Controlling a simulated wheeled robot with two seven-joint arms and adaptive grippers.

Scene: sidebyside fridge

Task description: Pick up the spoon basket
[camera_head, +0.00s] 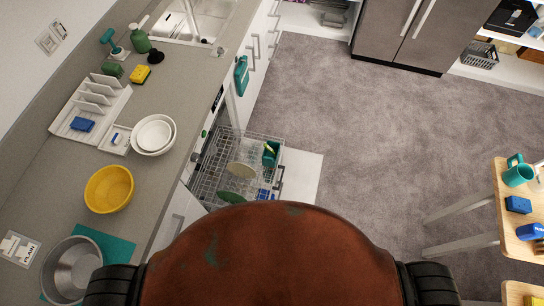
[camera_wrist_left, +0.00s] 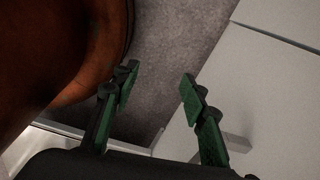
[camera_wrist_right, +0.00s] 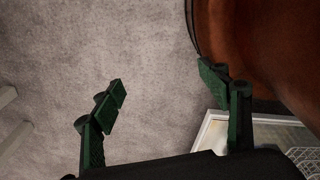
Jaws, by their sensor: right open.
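An open dishwasher has a wire rack (camera_head: 212,178) pulled out. A small teal container (camera_head: 270,154) with a yellow item at it sits at the rack's right side. It may be the spoon basket, but it is too small to be sure. A small blue item (camera_head: 265,194) is at the rack's near right. My left gripper (camera_wrist_left: 158,85) is open and empty beside my body, above the floor near white cabinet fronts. My right gripper (camera_wrist_right: 163,80) is open and empty over the grey carpet. Neither gripper shows in the head view. Both are apart from the rack.
The counter (camera_head: 160,85) at left holds a yellow bowl (camera_head: 108,189), white bowls (camera_head: 154,135), a dish rack (camera_head: 91,108) and a metal pot (camera_head: 72,268). A wooden table (camera_head: 510,190) stands at right. The carpet (camera_head: 350,120) between is clear. A fridge (camera_head: 410,30) stands at the back.

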